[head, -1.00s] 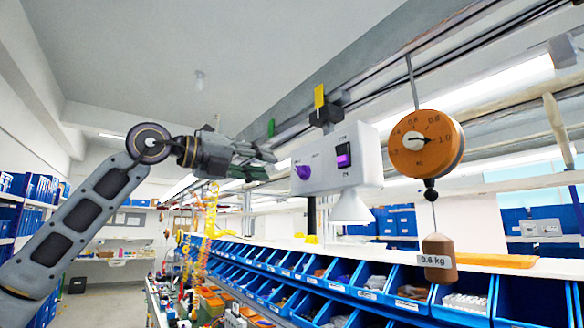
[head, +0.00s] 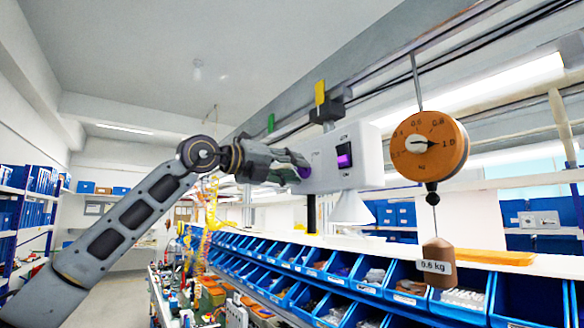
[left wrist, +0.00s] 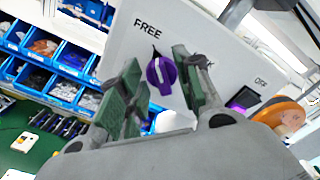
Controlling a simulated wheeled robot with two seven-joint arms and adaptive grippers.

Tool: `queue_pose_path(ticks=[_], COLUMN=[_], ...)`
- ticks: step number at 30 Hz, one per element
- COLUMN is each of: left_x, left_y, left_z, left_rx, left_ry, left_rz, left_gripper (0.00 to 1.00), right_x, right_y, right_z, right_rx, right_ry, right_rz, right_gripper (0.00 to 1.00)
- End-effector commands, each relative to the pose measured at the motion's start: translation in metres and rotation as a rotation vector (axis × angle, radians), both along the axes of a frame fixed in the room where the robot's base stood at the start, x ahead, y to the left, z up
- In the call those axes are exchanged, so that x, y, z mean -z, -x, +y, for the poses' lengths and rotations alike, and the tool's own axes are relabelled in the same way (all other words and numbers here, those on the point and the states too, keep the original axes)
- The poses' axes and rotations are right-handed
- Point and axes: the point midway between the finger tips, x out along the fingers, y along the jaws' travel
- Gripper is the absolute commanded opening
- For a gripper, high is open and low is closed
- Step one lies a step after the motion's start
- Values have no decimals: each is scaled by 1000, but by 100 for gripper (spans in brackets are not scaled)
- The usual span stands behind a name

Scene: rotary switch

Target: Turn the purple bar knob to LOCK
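The purple bar knob (left wrist: 161,74) sits on the face of a white box (head: 362,150). In the left wrist view its bar points up toward the word FREE; a second label ending in K is partly hidden by a finger. My left gripper (left wrist: 163,82) is open, with one green-padded finger on each side of the knob; I cannot tell whether they touch it. In the head view the left gripper (head: 294,166) reaches the box, and the knob (head: 304,172) shows partly behind the fingertips. My right gripper is not in view.
An orange dial scale (head: 429,147) hangs to the right with a brown 0.6 kg weight (head: 437,264) below. Blue bins (head: 400,285) line the bench underneath.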

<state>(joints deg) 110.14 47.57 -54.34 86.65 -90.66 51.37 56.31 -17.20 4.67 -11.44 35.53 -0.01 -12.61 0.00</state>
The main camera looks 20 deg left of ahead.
Motion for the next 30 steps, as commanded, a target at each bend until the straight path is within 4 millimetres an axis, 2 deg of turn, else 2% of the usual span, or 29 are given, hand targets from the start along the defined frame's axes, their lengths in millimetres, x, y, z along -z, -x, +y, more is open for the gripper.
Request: queue_pose_path(ticks=[4,12,30], left_x=[0,0,1], left_y=[0,0,0], left_z=[0,0,0], left_rx=[0,0,0], left_ry=[0,0,-66], left_rz=[0,0,-50], left_gripper=[34,0,0], right_x=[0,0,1], right_y=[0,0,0], right_z=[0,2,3], right_rx=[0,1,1], right_ry=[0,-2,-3], right_rz=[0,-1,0], right_gripper=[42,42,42])
